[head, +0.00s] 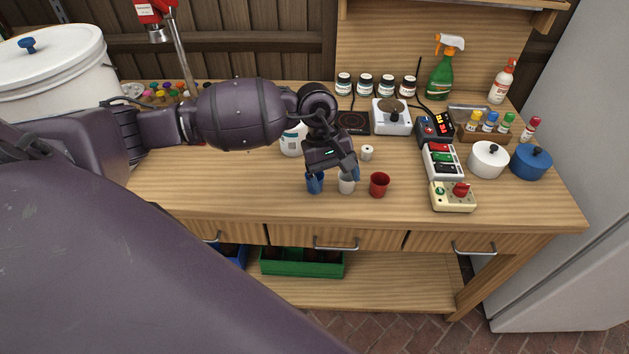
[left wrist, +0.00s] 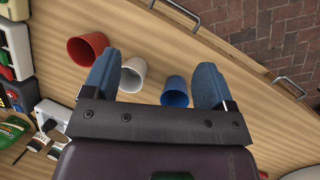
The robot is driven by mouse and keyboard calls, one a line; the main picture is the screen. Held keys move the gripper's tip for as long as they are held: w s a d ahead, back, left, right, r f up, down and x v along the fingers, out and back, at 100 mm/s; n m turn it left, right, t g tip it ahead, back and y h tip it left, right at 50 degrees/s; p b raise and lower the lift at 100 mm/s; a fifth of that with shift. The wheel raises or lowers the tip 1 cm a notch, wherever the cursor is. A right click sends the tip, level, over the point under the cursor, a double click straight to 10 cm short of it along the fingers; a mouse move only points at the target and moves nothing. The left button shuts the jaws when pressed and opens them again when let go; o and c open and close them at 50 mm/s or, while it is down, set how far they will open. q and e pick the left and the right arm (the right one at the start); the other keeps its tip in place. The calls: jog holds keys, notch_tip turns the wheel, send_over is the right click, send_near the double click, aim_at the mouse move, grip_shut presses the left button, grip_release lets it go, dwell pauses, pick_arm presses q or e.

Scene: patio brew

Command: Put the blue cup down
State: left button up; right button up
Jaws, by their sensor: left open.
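The blue cup (head: 315,187) stands on the wooden bench near its front edge, partly covered by a finger of my left gripper in the head view. In the left wrist view the blue cup (left wrist: 175,92) shows in the gap between the fingers, nearer the right one. My left gripper (head: 332,174) is open just above the cups; its two fingers also show in the left wrist view (left wrist: 157,72). Neither finger clearly touches the blue cup. My right gripper is not in view.
A white cup (head: 346,185) and a red cup (head: 379,185) stand close by in a row to the right. A control box (head: 452,197) with a red knob is farther right. A white tub (head: 293,140) stands behind the arm. The bench front left of the cups is clear.

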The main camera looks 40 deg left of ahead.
pick_arm(q)
jog(key=w+a+r+m+y, duration=0.2)
jog(key=a+r+y, duration=0.15)
jog(key=a, duration=0.35)
send_over(320, 175)
jog(key=s, duration=0.2)
jog(key=shift+t+y, duration=0.25)
jog(key=shift+t, duration=0.05)
notch_tip(320, 175, down, 6)
jog(key=shift+r, duration=0.1)
notch_tip(320, 175, down, 5)
jog(key=shift+a+p, duration=0.15)
jog(key=shift+p, duration=0.4)
jog(key=shift+f, duration=0.35)
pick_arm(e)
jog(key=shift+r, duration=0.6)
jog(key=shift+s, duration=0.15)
pick_arm(q)
jog(key=c, duration=1.1)
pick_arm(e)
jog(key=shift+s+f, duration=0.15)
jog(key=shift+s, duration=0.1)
